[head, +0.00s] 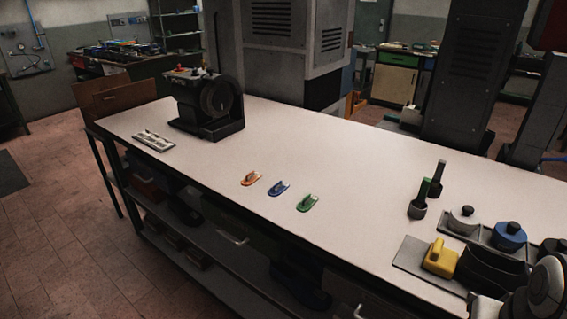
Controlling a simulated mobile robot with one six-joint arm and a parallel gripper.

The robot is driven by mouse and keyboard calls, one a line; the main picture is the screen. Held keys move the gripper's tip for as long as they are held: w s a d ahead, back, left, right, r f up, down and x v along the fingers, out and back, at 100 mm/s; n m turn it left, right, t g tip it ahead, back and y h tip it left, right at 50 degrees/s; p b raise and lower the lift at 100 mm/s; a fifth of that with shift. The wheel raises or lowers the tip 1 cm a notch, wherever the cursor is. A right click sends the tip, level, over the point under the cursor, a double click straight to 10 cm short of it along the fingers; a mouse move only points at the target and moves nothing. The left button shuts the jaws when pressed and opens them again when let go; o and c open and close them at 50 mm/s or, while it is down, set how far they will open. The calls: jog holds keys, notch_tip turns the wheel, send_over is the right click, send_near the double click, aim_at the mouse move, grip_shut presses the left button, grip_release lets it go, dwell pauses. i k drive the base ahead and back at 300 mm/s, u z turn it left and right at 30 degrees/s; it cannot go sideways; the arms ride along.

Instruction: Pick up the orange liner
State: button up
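The orange liner (251,179) lies on the white worktop (330,150), near its front edge. It is a small, flat piece with a raised part. It is the leftmost of three similar pieces in a row, with clear tabletop around it. The blue liner (279,188) lies just to its right, and the green liner (307,203) is further right. The three are apart from each other. I cannot make out my gripper in this view. Nothing touches or covers the orange liner.
A dark machine with a round wheel (209,103) stands at the back left, with a pale slotted plate (153,141) before it. At right are dark upright tools (432,188), lidded pots (509,236) and a yellow block (440,259). The worktop's middle is free.

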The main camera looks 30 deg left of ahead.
aim_at(253, 176)
jog(key=u, duration=5.4)
jog(key=i, duration=0.1)
jog(key=z, duration=2.4)
jog(key=i, duration=2.6)
jog(key=z, duration=1.65)
